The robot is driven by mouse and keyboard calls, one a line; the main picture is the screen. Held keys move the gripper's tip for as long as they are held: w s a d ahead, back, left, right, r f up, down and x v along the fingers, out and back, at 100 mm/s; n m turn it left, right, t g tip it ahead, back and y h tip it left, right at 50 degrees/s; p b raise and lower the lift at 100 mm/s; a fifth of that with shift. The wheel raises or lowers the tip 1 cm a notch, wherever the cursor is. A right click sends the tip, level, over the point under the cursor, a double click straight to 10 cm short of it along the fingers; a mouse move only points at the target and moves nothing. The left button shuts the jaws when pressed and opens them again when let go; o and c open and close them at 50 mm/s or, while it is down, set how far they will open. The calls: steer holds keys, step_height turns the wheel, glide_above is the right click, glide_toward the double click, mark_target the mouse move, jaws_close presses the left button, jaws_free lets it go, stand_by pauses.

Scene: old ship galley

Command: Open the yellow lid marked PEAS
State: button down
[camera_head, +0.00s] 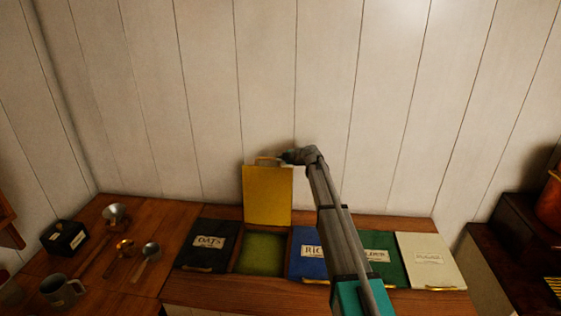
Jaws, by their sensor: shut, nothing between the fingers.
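The yellow lid (267,196) stands raised, close to upright, behind its compartment. The bin below it (262,254) is open and shows a green filling. Its brass handle (266,158) is along the lid's top edge. My gripper (284,158) is shut at the lid's upper right corner, by the right end of the handle. I cannot tell whether it touches the lid or handle. The PEAS marking does not show on the side facing me. My arm reaches up from the lower right and covers part of the blue and green lids.
Shut lids lie beside the open bin: a black OATS lid (208,243), a blue lid (306,262), a green lid (388,269) and a white lid (428,258). A black box (65,237), scoops and a mug (60,290) stand left. A plank wall is close behind.

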steer(key=shift+s+r, duration=0.15)
steer(key=shift+s, duration=0.05)
steer(key=shift+s+r+p, duration=0.65)
steer(key=shift+p, duration=0.15)
steer(key=r+p+v, duration=0.1)
steer(key=p+v, duration=0.4)
steer(key=v, duration=0.6)
steer(key=shift+a+r+p, duration=0.2)
steer(key=shift+a+p, duration=0.1)
steer(key=shift+p, duration=0.1)
steer(key=shift+s, duration=0.1)
